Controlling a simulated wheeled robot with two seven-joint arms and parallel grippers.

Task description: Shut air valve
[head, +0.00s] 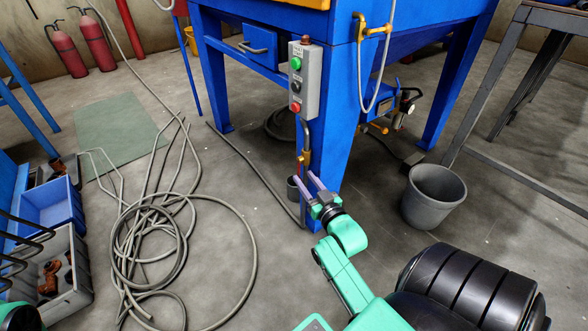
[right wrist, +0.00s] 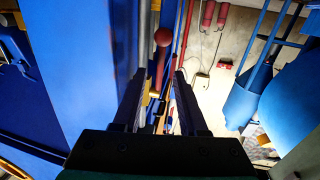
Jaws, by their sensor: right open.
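The air valve (head: 305,158) is a small yellow fitting on the grey pipe that runs down the front leg of the blue machine, below the button box. In the right wrist view a red lever with a round knob (right wrist: 162,38) stands between and beyond my fingers, with yellow fitting parts (right wrist: 152,98) lower down. My right gripper (head: 309,179) is open, just below the valve in the head view; it also shows in the right wrist view (right wrist: 158,75). I cannot tell whether a finger touches the lever. My left gripper is not in view.
The blue machine (head: 275,45) carries a grey button box (head: 304,80). A grey bucket (head: 433,195) stands right of its leg. A coiled hose (head: 150,240) covers the floor at left, near a blue bin (head: 50,205). Red extinguishers (head: 68,50) stand at the back wall.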

